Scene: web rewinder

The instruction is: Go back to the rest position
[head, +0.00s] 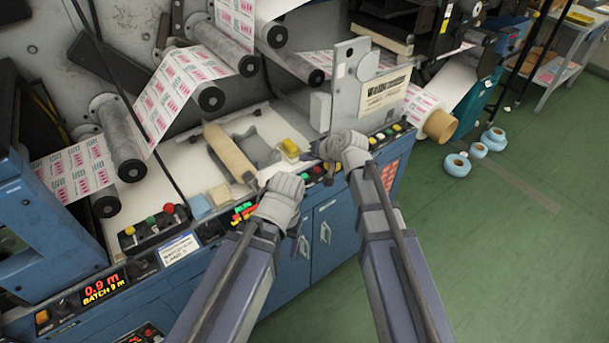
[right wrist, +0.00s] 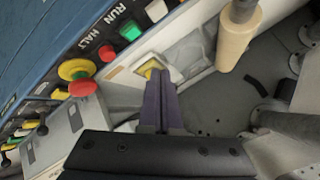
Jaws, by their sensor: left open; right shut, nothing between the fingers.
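My left gripper (head: 294,212) is at the front edge of the blue machine's control ledge. It is open, with no object visible in it, and its fingers are partly hidden behind the hand. My right gripper (head: 318,163) is farther along the ledge, near the grey upright plate. In the right wrist view its two purple fingers (right wrist: 158,85) are shut together with nothing between them. Their tips overlap a small tray holding a yellow block (right wrist: 151,68); I cannot tell whether they touch it. The yellow block (head: 290,148) also shows in the head view.
The blue rewinder (head: 312,250) fills the left and middle. A tan core (head: 229,152) lies on its deck. A red button (right wrist: 82,88) and other buttons line the ledge. The grey plate (head: 346,85) stands beyond the right hand. Blue rolls (head: 457,164) lie on open green floor.

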